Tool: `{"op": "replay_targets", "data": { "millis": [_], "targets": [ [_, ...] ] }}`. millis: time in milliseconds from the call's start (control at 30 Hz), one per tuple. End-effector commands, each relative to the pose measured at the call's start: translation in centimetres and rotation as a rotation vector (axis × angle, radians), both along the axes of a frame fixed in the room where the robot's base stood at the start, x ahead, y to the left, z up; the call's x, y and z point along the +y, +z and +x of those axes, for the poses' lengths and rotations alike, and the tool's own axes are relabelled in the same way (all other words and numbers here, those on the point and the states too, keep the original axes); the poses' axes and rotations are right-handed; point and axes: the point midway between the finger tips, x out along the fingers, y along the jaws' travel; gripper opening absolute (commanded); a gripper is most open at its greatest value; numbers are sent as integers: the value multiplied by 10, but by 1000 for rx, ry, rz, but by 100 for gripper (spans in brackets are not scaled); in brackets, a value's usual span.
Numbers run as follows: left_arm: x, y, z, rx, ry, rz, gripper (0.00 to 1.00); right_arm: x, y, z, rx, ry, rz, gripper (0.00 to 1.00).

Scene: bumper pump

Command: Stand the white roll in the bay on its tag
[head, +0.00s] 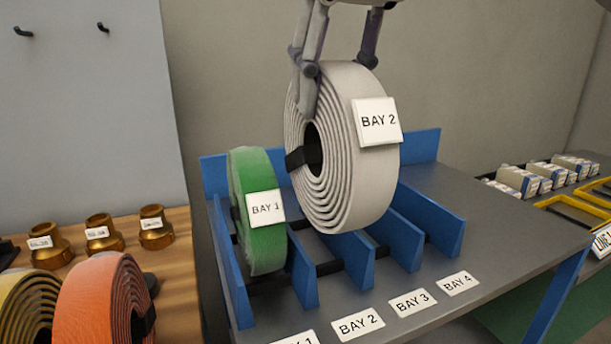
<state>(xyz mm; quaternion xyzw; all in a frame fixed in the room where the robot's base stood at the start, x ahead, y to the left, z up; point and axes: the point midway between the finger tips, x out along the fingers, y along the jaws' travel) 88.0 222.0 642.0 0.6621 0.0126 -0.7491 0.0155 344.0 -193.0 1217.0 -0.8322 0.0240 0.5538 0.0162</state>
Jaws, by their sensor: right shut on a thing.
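The white roll (366,175) is a large coiled hose, upright, with a black strap and a tag (378,121) reading BAY 2. My right gripper (337,80) is shut on its top from above; one finger shows on the near face, the other is partly hidden behind the roll. The roll is over the middle of the blue rack (222,178), around bays 2 and 3, and its lower edge looks above the rack floor. It hides part of the dividers. The BAY 2 label (358,324) is on the table's front edge. My left gripper is not in view.
A green roll (262,238) tagged BAY 1 stands in the leftmost bay. Blue dividers (398,240) rise between the bays; the right bays look empty. Orange (95,300) and yellow rolls and brass fittings (100,232) are at left. Small boxes (520,180) are at right.

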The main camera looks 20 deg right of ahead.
Motion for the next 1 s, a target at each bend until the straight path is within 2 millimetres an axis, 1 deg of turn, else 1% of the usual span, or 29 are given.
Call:
{"op": "replay_targets", "data": {
  "millis": [33, 167, 200, 300, 400, 567, 667, 800, 833, 1000],
  "targets": [
    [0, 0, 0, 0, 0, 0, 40, -2, -5, 11, 1, -2, 3, 0],
    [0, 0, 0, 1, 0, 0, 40, -9, -20, 44, 1, -1, 2, 0],
    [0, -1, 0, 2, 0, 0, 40, -11, -26, 53, 1, -1, 2, 0],
    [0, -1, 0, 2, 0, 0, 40, -15, -47, 69, 0, 0, 1, 0],
    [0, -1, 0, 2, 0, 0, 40, -17, -61, 81, -2, -1, 1, 0],
    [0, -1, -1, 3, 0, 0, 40, -19, -71, 90, -5, -1, 1, 0],
    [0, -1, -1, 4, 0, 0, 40, -21, -81, 97, -3, 0, 1, 0],
    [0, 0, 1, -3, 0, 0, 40, -21, -104, 96, -4, 0, 1, 0],
    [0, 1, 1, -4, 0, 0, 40, -21, -108, 96, -5, 0, 1, 0],
    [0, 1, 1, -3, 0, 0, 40, -20, -109, 96, -7, 0, 2, 0]
  ]
}}
